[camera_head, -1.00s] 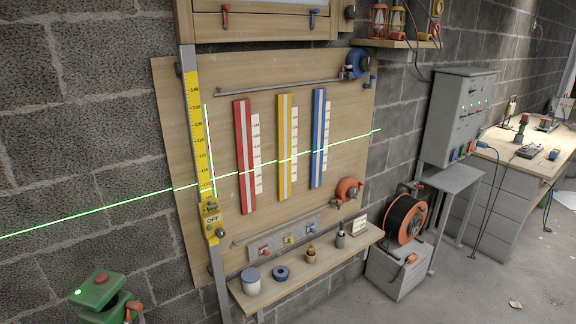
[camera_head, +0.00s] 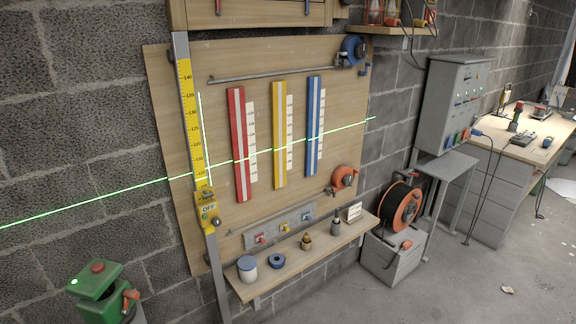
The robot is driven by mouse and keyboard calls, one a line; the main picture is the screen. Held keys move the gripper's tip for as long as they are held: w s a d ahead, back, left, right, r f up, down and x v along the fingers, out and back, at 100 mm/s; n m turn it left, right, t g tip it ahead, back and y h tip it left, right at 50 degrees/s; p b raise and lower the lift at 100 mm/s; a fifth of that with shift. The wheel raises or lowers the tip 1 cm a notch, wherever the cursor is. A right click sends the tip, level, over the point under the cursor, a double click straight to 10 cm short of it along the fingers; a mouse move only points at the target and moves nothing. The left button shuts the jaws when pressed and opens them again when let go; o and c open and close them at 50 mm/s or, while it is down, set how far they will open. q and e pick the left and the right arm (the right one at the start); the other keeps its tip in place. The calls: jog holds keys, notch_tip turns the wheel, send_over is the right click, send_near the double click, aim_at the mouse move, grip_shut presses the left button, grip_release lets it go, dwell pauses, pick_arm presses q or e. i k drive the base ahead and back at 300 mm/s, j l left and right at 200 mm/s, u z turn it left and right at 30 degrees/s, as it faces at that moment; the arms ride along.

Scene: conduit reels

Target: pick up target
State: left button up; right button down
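No object in view is clearly marked as the target. A yellow measuring staff (camera_head: 187,120) stands upright at the left of a wooden wall panel. A yellow device reading "OFF" (camera_head: 208,212) is mounted low on it. Red (camera_head: 238,145), yellow (camera_head: 279,135) and blue (camera_head: 314,125) strips hang on the panel beside white scales. On the wooden shelf (camera_head: 290,265) below are a white jar with a blue lid (camera_head: 247,271), a blue ring (camera_head: 277,261), a brown bottle (camera_head: 306,243), a dark-topped item (camera_head: 337,224) and a small white card (camera_head: 355,213). Neither gripper is in view.
A green device (camera_head: 98,283) stands at the lower left. A green laser line crosses wall and panel. An orange and black reel (camera_head: 402,208) sits on a grey box (camera_head: 392,262) right of the shelf, near a grey cabinet (camera_head: 457,105) and workbench (camera_head: 500,165). The floor at lower right is mostly clear.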

aim_at(306, 216)
jog(key=i+l, duration=0.2)
jog(key=l, duration=0.2)
jog(key=i+l, duration=0.2)
jog(key=l, duration=0.15)
jog(key=i+l, duration=0.2)
jog(key=l, duration=0.2)
